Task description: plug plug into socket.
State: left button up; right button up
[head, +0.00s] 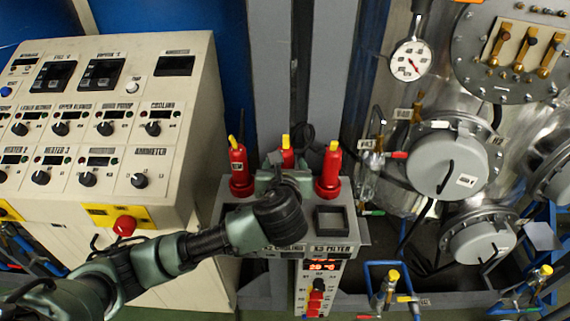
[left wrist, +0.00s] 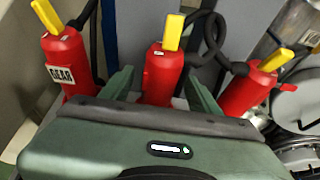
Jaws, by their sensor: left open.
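Three red plugs with yellow tops stand upright in a row on a grey box: a left plug (head: 238,168), a middle plug (head: 287,152) and a right plug (head: 330,168). My left gripper (head: 281,172) is at the middle plug. In the left wrist view, its two fingers stand apart on either side of the middle plug (left wrist: 162,75), with gaps visible. The left plug (left wrist: 67,62) bears a partly readable label. An empty dark square socket (head: 332,220) is in the box's front right, above the "K3 FILTER" label. My arm hides the box's middle and left front. My right gripper is out of view.
A control cabinet (head: 110,120) with knobs and a red button (head: 125,225) stands at left. Metal vessels (head: 445,165), a gauge (head: 411,60) and pipes crowd the right. Black cables (left wrist: 210,40) run behind the plugs. A grey post (head: 290,70) rises behind the box.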

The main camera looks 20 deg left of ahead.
aim_at(285, 167)
pick_arm(q)
jog(key=b+v, duration=0.1)
jog(key=v, duration=0.6)
jog(key=shift+f, duration=0.1)
